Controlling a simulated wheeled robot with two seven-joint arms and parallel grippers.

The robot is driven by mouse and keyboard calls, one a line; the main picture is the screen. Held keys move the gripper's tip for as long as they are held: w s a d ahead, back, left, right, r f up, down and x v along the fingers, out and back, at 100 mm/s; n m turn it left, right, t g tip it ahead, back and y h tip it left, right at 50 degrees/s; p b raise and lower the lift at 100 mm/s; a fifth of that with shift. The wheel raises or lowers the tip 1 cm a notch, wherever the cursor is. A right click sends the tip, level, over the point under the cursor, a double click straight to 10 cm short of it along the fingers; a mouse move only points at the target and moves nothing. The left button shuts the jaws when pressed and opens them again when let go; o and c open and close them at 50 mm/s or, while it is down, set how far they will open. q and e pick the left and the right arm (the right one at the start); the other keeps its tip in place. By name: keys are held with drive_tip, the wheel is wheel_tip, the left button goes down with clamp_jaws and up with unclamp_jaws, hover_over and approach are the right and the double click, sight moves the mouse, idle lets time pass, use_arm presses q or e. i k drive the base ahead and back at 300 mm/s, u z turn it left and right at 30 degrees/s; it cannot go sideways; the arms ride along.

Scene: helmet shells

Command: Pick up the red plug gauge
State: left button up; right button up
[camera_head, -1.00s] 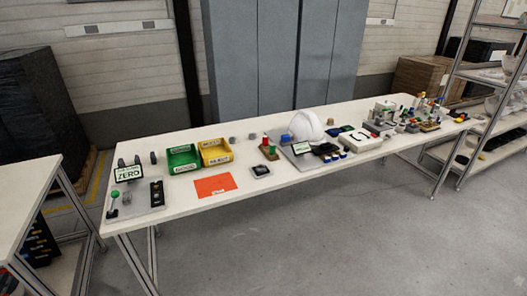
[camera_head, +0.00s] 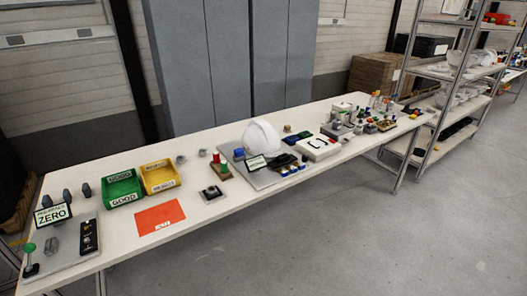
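A small red upright piece (camera_head: 216,158), which looks like the red plug gauge, stands on a small brown block (camera_head: 222,174) near the middle of the long white table. A green piece (camera_head: 224,168) sits beside it on the same block. They are small in this view, so fine detail cannot be made out. Neither of my grippers is in view.
The white table (camera_head: 230,218) holds a green bin (camera_head: 122,190), a yellow bin (camera_head: 160,177), an orange sheet (camera_head: 160,217), a white helmet shell (camera_head: 262,138) and a white box (camera_head: 318,148). A shelf rack (camera_head: 440,72) stands right. Grey floor (camera_head: 350,235) in front is clear.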

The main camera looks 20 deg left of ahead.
sight(216, 157)
drive_tip(key=z, duration=0.4)
drive_tip(key=i, duration=1.6)
drive_tip(key=u, duration=1.1)
drive_tip(key=i, duration=0.55)
drive_tip(key=u, duration=0.45)
